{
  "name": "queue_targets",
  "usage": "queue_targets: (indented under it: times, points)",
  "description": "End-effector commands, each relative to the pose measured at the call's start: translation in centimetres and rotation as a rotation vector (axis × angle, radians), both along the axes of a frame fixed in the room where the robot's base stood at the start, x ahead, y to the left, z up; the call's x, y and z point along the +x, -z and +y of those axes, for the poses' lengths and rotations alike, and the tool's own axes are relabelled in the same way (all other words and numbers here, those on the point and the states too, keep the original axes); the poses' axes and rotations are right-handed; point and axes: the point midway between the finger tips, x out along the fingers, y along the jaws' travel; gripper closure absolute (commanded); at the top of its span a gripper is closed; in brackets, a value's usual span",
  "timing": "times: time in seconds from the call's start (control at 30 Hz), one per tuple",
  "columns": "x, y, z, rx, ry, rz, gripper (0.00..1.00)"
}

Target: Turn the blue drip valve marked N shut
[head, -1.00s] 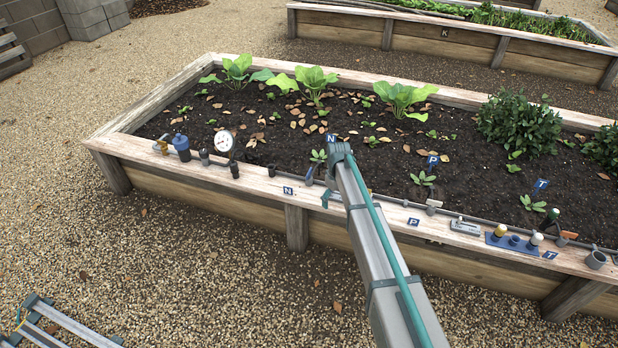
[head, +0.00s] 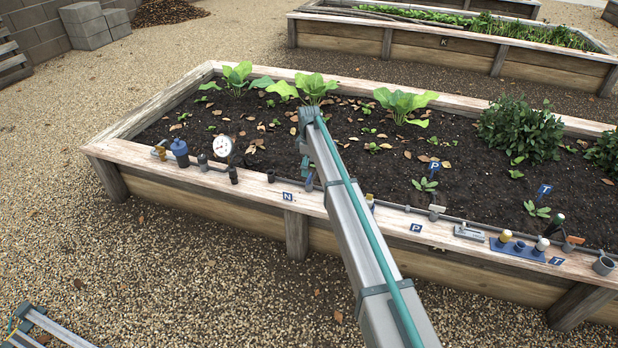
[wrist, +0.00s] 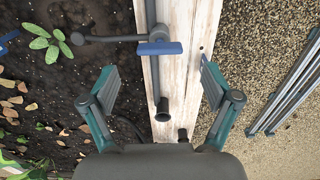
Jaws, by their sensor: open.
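The blue valve handle (wrist: 160,48) shows in the wrist view above the bed's wooden rim. It lies crosswise to the long grey pipe (wrist: 151,14) and roughly in line with the thin dark branch (wrist: 108,39) toward the soil. My gripper (wrist: 158,82) is open and empty, its fingertips apart on either side, just below the handle in the picture and not touching it.
Dark cup-like fittings (wrist: 162,110) stand on the rim near my gripper. The head view shows a pressure gauge (head: 222,145) and blue canister (head: 180,152) to the left, and a blue tray with bottles (head: 516,247) to the right. Gravel lies in front.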

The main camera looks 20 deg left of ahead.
Motion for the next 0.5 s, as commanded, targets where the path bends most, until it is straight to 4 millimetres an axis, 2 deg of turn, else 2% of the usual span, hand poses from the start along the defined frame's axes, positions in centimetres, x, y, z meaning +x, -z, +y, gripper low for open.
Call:
queue_targets:
  times: [0.03,0.2,0.33,0.5]
  points:
    - [0.0,1.1,0.0,0.0,0.0,0.001,0.12]
    - [0.0,3.8,0.0,0.0,0.001,0.001,0.12]
    - [0.0,4.9,0.0,0.0,0.001,-0.001,0.12]
    - [0.0,5.3,0.0,0.001,0.001,-0.001,0.12]
